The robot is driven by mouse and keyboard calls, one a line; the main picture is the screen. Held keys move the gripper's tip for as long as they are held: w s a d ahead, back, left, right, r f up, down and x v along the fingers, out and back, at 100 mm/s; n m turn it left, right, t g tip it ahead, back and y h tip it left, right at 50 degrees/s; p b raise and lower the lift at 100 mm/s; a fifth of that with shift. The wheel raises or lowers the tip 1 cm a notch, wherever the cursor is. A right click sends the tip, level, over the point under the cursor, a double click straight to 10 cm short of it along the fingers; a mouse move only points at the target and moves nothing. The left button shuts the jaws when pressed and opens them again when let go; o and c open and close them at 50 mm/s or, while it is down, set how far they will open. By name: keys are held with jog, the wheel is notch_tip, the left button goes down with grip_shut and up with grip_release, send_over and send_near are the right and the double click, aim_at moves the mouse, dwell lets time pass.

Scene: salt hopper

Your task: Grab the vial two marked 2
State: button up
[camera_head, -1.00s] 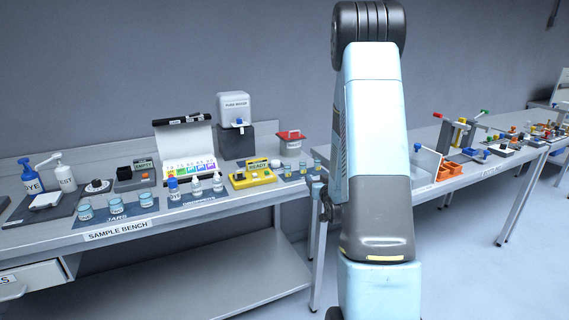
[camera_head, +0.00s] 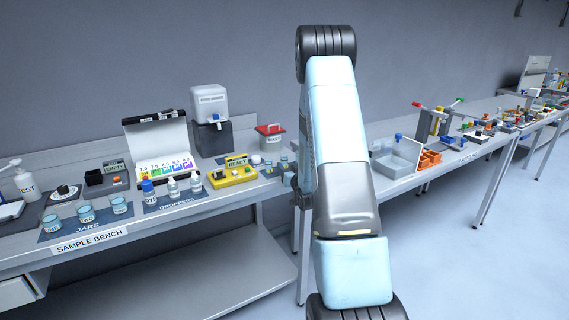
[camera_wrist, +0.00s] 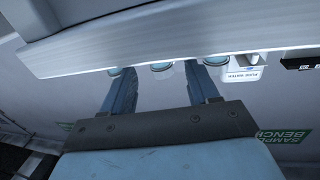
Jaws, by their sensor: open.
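In the head view, small vials (camera_head: 268,169) with teal and yellow tones stand at the right end of the sample bench. My arm partly covers that group, and no number is readable, so I cannot tell which is marked 2. In the wrist view, which looks turned over, three round teal ends, probably the vials (camera_wrist: 161,67), line up along the bench edge. My gripper (camera_wrist: 158,75) is open and empty, its two fingers apart and pointing toward them. The gap to them is hard to judge. In the head view my gripper is mostly hidden behind my arm.
The sample bench (camera_head: 180,219) also holds jars (camera_head: 86,213), dropper bottles (camera_head: 173,187), a yellow READY device (camera_head: 233,177), a red-lidded container (camera_head: 270,138) and a pure water tank (camera_head: 209,101).

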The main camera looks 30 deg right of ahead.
aim_at(285, 161)
jog(key=shift+w+d+r, duration=0.1)
jog(key=shift+w+d, duration=0.05)
jog(key=shift+w, duration=0.75)
jog(key=shift+w+d+r, duration=0.1)
jog(key=shift+w+d, duration=0.05)
jog(key=shift+w, duration=0.75)
jog(key=shift+w+d+r, duration=0.1)
jog(key=shift+w+d, duration=0.05)
jog(key=shift+w, duration=0.75)
jog(key=c, duration=1)
